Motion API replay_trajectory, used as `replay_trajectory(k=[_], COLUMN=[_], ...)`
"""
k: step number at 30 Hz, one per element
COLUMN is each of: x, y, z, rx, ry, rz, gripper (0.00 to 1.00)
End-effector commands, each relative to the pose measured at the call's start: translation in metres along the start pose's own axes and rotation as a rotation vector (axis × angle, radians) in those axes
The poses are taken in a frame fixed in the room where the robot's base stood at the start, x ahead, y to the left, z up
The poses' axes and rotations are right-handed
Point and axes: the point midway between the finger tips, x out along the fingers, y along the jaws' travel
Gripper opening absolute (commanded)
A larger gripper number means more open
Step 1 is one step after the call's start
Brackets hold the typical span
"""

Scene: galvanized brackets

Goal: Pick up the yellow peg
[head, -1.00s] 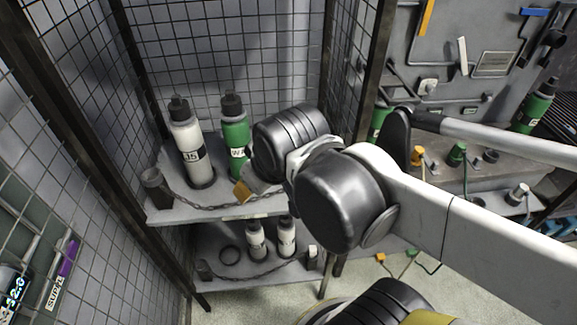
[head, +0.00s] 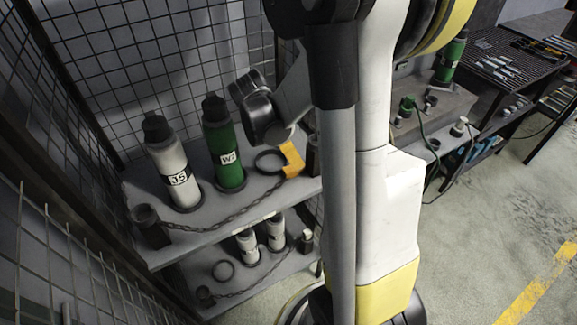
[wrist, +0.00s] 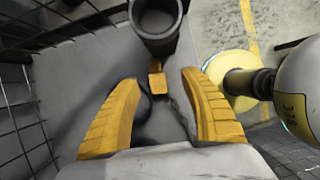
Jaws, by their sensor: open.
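My gripper (wrist: 160,115) is open in the wrist view, its two yellow ribbed fingers spread apart over the grey shelf. A small yellow piece (wrist: 157,82) shows between and beyond the fingers, at the foot of a dark hollow post. I cannot tell whether it is the yellow peg. The fingers do not touch it. In the head view a yellow-orange shape (head: 291,160) at the shelf's right end seems to be part of my gripper, next to a dark ring. No other yellow peg shows clearly; my arm hides part of the scene.
The upper shelf (head: 222,225) holds a white bottle (head: 172,163) and a green bottle (head: 222,145). A chain (head: 215,222) runs along its front between dark posts. Wire mesh (head: 100,55) closes the left and back. A bench (head: 450,115) stands right; open floor lies front right.

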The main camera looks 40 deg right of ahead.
Motion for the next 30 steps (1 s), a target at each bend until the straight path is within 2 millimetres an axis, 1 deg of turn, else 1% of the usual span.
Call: replay_trajectory(k=[1,3,10,15,17,20,25,26,27,29,30], x=[0.013,0.024,0.043,0.072,0.08,0.084,0.083,0.083,0.083,0.082,0.082], y=[0.0,0.001,0.004,0.009,0.009,0.008,0.008,0.008,0.008,0.008,0.008], z=[-0.001,-0.001,-0.001,-0.001,0.0,0.001,0.001,0.001,0.001,0.001,0.001], rx=[0.002,0.003,0.002,0.004,0.003,0.002,0.002,0.002,0.002,0.002,0.002], ry=[0.0,0.0,0.001,0.001,0.001,0.001,0.001,0.001,0.001,0.001,0.001], rz=[0.0,0.0,0.001,0.002,0.002,0.002,0.002,0.002,0.002,0.002,0.002], gripper=[0.52,0.52,0.52,0.52,0.52,0.52,0.52,0.45,0.32,0.14,0.02])
